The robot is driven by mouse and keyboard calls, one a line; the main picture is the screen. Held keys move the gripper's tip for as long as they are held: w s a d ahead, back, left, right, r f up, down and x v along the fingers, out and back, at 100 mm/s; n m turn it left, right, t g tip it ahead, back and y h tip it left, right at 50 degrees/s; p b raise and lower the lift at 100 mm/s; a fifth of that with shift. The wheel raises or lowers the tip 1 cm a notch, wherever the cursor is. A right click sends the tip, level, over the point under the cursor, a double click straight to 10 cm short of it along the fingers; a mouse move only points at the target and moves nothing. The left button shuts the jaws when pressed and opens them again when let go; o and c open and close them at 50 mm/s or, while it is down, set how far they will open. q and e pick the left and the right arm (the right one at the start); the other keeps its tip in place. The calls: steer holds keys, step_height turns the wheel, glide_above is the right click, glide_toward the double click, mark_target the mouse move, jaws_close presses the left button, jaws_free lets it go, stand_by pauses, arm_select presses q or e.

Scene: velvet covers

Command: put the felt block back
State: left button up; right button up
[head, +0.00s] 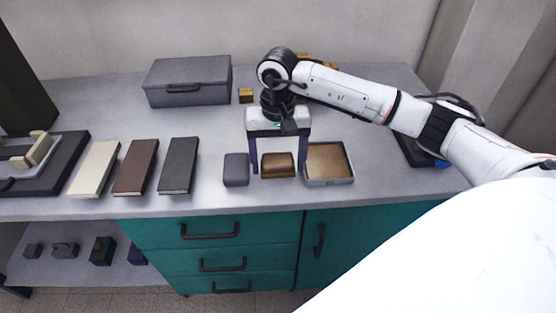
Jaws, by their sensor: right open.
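My right gripper (278,168) points down over the table with its fingers apart, one on each side of a small brown block (278,165) with a rounded top. The block rests near the table's front edge, and I cannot tell whether the fingers touch it. A grey-purple block (236,170) sits just left of the left finger. A shallow grey tray with a tan inside (329,161) stands just right of the right finger. I cannot tell for sure which block is the felt one. My left gripper is not in view.
Cream (94,168), brown (136,167) and dark grey (179,166) flat books or cases lie to the left. A grey lidded box (188,81) stands behind, with a small yellow block (246,95) beside it. Teal drawers (210,250) are below the table's front edge.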

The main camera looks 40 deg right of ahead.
mark_target(278, 161)
step_height(278, 161, up, 12)
steer(key=b, duration=0.1)
